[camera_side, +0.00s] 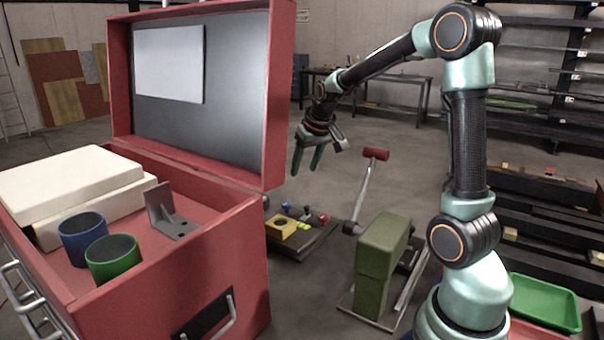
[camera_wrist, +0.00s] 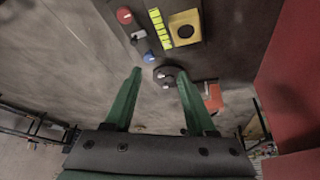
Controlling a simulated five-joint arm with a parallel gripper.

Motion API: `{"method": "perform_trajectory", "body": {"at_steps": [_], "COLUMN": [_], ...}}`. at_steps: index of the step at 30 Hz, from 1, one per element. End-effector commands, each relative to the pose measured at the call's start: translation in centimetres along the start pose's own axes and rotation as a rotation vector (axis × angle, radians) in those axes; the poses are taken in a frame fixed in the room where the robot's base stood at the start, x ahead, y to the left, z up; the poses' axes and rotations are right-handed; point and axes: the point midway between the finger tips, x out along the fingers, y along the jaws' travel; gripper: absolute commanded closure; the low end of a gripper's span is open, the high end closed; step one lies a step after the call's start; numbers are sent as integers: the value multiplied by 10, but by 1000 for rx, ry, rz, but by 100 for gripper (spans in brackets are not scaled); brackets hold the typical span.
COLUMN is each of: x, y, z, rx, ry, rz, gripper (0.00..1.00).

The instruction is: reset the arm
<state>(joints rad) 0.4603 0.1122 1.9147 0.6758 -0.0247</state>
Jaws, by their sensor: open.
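My gripper (camera_side: 308,158) hangs from my raised arm to the right of the red case's open lid, above the floor-level board, with its green fingers pointing down. In the wrist view my gripper (camera_wrist: 160,92) has its two green fingers spread apart with nothing between them. A dark round part (camera_wrist: 167,76) shows beyond the fingertips, lower down and apart from them. The gripper touches nothing that I can see.
The red case (camera_side: 232,225) holds white blocks (camera_side: 75,185), a blue cup (camera_side: 83,240), a green cup (camera_side: 114,262) and a grey bracket (camera_side: 170,212). A dark board (camera_side: 310,240) carries a yellow block (camera_side: 281,228).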

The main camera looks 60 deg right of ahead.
Motion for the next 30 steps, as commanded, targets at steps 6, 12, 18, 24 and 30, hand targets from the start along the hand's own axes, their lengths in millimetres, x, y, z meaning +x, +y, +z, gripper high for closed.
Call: {"method": "perform_trajectory", "body": {"at_steps": [6, 12, 18, 24, 30], "x": [-62, -99, -118, -123, -124], "y": [-50, -80, -98, -126, -131], "z": [40, 85, 125, 164, 172], "rx": [-170, -311, -419, -405, -387], "ry": [47, 87, 115, 70, 53], "rz": [-52, -96, -134, -196, -207], "gripper": [44, 44, 44, 44, 44]}}
